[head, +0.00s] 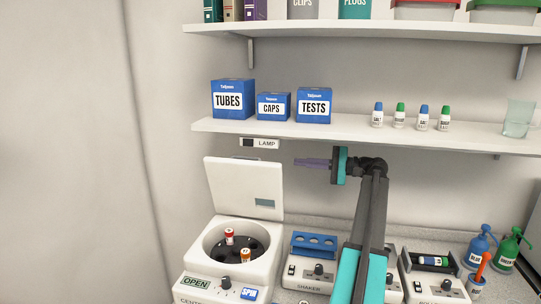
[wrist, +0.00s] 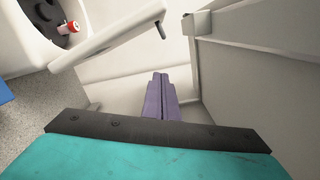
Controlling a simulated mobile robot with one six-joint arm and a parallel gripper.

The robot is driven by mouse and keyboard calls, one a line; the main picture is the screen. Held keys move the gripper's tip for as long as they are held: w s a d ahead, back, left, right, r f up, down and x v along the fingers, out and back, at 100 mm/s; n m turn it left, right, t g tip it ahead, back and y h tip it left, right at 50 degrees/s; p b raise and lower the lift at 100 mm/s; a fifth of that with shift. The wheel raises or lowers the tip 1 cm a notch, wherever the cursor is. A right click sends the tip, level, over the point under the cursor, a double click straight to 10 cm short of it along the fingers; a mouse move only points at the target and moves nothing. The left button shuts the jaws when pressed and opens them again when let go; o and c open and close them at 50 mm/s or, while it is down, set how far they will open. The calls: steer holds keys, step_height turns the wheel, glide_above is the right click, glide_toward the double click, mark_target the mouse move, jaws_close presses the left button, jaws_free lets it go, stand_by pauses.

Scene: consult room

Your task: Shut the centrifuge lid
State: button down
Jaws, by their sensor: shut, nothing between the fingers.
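The white centrifuge (head: 190,268) stands at the lower left of the head view, with a sign reading OPEN on its front. Its lid (head: 230,188) is raised, standing nearly upright at the back. Two capped tubes, one red (head: 229,236) and one orange (head: 246,255), sit in the dark rotor (head: 226,251). My gripper (head: 300,162) is shut and empty, with purple fingers pointing left, above and to the right of the lid's top corner. In the wrist view the shut fingers (wrist: 160,97) show below the lid's edge (wrist: 110,38); the red-capped tube (wrist: 69,27) shows at upper left.
A shelf (head: 350,138) with blue boxes (head: 233,99) and small bottles (head: 400,115) runs above my gripper. The shaker (head: 310,278) stands right of the centrifuge. A lamp switch (head: 259,143) is on the wall behind the lid.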

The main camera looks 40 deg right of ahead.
steer(key=shift+w, duration=0.1)
stand_by(0.4)
steer(key=w+a+r+p, duration=0.1)
steer(key=w+a+p, duration=0.5)
steer(key=a, duration=0.3)
steer(key=shift+w+r, duration=0.15)
steer(key=shift+w, duration=0.3)
steer(key=shift+a, duration=0.1)
stand_by(0.5)
